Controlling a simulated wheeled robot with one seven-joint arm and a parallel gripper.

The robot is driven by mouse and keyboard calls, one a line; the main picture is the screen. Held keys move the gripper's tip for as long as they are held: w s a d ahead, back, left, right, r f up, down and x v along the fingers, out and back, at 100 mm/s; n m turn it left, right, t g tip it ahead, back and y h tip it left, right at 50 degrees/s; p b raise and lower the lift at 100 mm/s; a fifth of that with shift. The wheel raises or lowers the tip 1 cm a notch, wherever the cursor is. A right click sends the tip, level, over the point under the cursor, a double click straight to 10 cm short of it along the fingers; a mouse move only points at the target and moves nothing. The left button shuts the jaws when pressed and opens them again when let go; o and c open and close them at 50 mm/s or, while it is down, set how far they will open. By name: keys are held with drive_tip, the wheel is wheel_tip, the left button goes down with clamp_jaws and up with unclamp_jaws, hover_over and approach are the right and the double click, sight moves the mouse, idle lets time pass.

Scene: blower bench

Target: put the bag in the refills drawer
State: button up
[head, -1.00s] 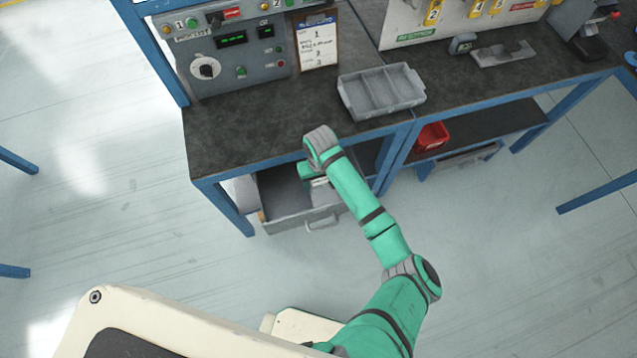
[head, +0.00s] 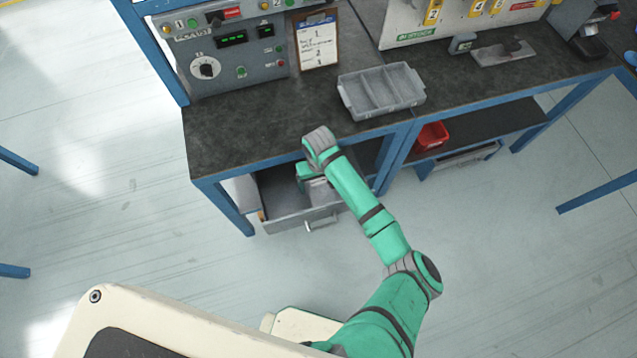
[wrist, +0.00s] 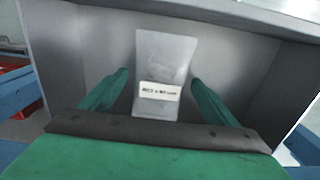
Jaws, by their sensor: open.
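The bag (wrist: 162,60) is pale and translucent with a white printed label. In the wrist view it is inside the pulled-out grey drawer (wrist: 232,65), between the fingers of my gripper (wrist: 160,76). The fingers are spread, with a gap on each side of the bag. In the head view the drawer (head: 278,220) hangs open under the left bench, and my gripper (head: 308,178) reaches down into it. A pale patch of the bag (head: 321,191) shows beside the gripper. My arm hides part of the drawer, and no drawer label is readable.
Above the drawer is the dark bench top (head: 240,140) with a blue frame. A grey divided tray (head: 381,90), a clipboard (head: 316,42) and a control panel (head: 225,60) stand on it. A red bin (head: 432,136) sits on the lower shelf to the right. The floor left of the drawer is clear.

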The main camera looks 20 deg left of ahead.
sight(319, 183)
wheel_tip(319, 183, up, 12)
drive_tip(key=shift+f, duration=0.15)
